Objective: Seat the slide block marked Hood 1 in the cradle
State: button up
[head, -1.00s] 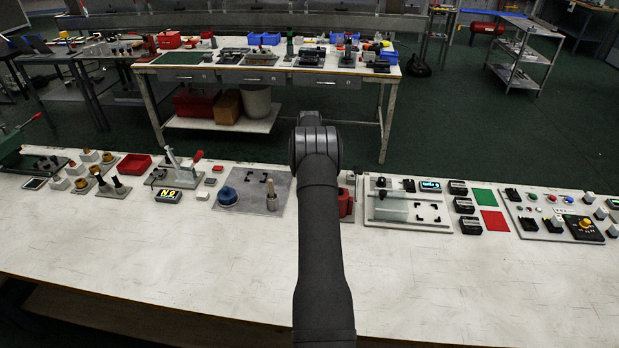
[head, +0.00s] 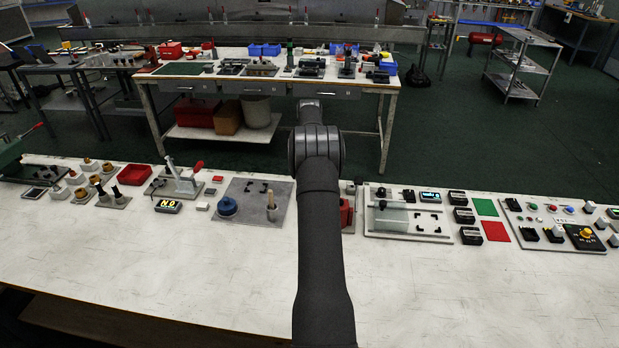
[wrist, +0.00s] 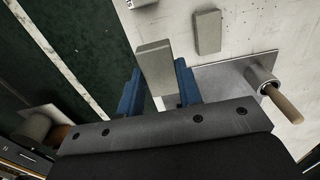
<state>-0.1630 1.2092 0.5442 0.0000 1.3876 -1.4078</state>
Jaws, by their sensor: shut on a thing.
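My gripper (wrist: 158,88) has blue fingers and is shut on a plain grey block (wrist: 154,62), which stands out past the fingertips in the wrist view. No Hood 1 mark can be read on it. In the head view my arm rises through the middle and hides the gripper and the block. I cannot tell for certain which fixture is the cradle. A grey plate (head: 247,184) with small black corner pieces lies on the near bench left of my arm, and a pale board (head: 388,232) with black corner pieces lies right of it.
A second grey block (wrist: 208,32) lies past the held one in the wrist view. A wooden-handled peg (wrist: 283,103) juts up at right. A blue knob (head: 227,206), a red tray (head: 135,175) and a toggle clamp (head: 182,180) stand on the near bench (head: 150,255), whose front is clear.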

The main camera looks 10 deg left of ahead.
jog(key=a+r, duration=0.1)
jog(key=r, duration=0.1)
jog(key=shift+s+a+r, duration=0.3)
jog(key=shift+s+a, duration=0.05)
jog(key=shift+a, duration=0.05)
jog(key=s+a+r, duration=0.2)
jog(key=s+a, duration=0.1)
jog(key=a, duration=0.3)
send_over(256, 188)
jog(key=d, duration=0.1)
jog(key=f, duration=0.6)
jog(key=shift+s+d+f, duration=0.1)
jog(key=shift+d+f, duration=0.1)
jog(key=shift+f, duration=0.2)
jog(key=shift+a+f, duration=0.4)
jog(key=shift+a, duration=0.25)
jog(key=shift+f, duration=1.9)
jog(key=shift+f, duration=0.15)
jog(key=o, duration=1.2)
jog(key=shift+c, duration=0.2)
